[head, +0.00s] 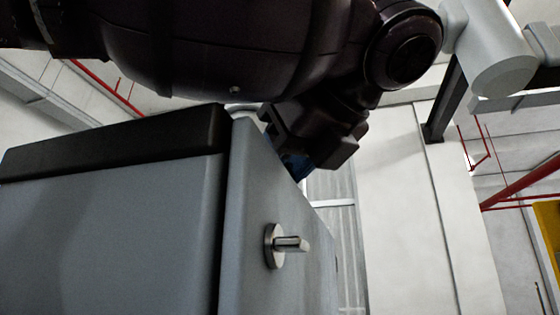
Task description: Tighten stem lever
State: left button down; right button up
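A short metal stem lever (292,243) sticks out of a round metal disc (273,246) on the narrow right face of a grey cabinet (110,240). The lever points to the right, roughly level. My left arm reaches in from the left across the top, and its dark gripper (306,158) hangs behind the cabinet's upper right edge, above the lever and apart from it. Its fingertips are partly hidden by the cabinet edge, so how far they are spread is unclear. A small blue patch shows near its tip. My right gripper is not in view.
The cabinet has a thick dark top edge (110,147). A pale wall or column (405,220) stands behind on the right, with red pipes (520,188) and a yellow object (549,235) farther right. The space just right of the lever looks clear.

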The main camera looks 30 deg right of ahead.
pick_arm(q)
jog(key=shift+r, duration=0.15)
jog(key=g, duration=0.1)
jog(key=r+n+g+h, duration=0.1)
jog(key=r+g, duration=0.1)
jog(key=shift+w+a+n, duration=0.2)
jog(key=shift+w+n, duration=0.05)
jog(key=shift+n, duration=0.05)
jog(key=shift+w+a+r+n+g+h, duration=0.2)
jog(key=shift+r+n+g+h, duration=0.05)
jog(key=shift+r+g+h, duration=0.25)
jog(key=shift+w+a+r+n+g+h, duration=0.15)
jog(key=shift+r+n+g+h, duration=0.1)
jog(key=shift+r+g+h, duration=0.25)
jog(key=shift+f, duration=0.1)
jog(key=c, duration=0.8)
grip_release()
jog(key=shift+o, duration=0.2)
jog(key=v, duration=1)
jog(key=shift+s+r, duration=0.2)
jog(key=shift+r, duration=0.15)
jog(key=shift+a, duration=0.1)
